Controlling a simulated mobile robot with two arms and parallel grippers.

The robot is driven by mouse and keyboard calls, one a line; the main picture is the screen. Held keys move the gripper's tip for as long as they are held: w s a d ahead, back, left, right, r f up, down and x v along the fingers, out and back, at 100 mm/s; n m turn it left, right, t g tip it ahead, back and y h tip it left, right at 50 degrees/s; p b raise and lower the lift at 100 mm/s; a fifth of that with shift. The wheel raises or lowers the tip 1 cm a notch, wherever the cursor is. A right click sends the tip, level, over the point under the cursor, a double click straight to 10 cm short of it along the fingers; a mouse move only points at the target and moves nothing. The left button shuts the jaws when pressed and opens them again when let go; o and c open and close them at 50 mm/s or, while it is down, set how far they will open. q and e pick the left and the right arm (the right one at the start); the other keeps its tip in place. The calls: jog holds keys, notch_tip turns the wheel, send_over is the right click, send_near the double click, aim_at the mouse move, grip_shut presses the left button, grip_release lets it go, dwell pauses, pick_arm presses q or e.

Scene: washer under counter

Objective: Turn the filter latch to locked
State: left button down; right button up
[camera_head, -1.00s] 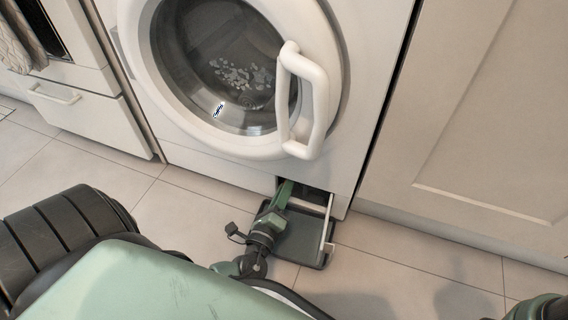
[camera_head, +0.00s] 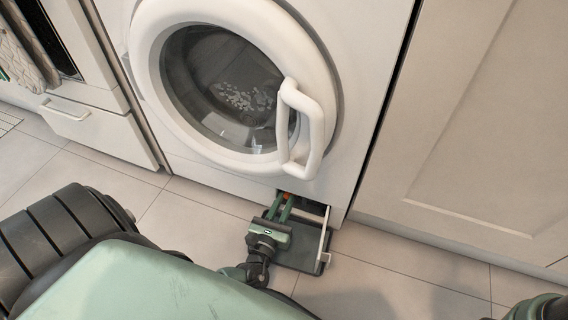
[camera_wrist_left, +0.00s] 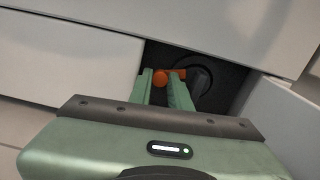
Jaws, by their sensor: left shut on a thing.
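The orange filter latch (camera_wrist_left: 168,77) sits in a dark opening at the washer's lower right, in front of a round black filter (camera_wrist_left: 198,80). In the left wrist view it lies roughly crosswise. In the head view only a small orange bit of the latch (camera_head: 285,196) shows. My left gripper (camera_head: 281,199) reaches into the opening; in the left wrist view its green fingers (camera_wrist_left: 161,80) are closed around the latch. The fingers hide part of the latch, and no lock marking can be read. My right gripper is not in view.
The washer (camera_head: 230,178) stands with its round door (camera_head: 225,90) shut. A dark flap (camera_head: 302,258) lies on the floor below the opening, with a thin pale bar (camera_head: 324,238) at its right. A cabinet (camera_head: 475,130) stands close on the right.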

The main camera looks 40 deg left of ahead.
pick_arm(q)
jog(key=shift+w+r+m+p, duration=0.1)
jog(key=shift+m+p, duration=0.65)
jog(key=shift+m, duration=0.85)
jog(key=c, duration=1.3)
grip_release()
jog(key=shift+a, duration=0.1)
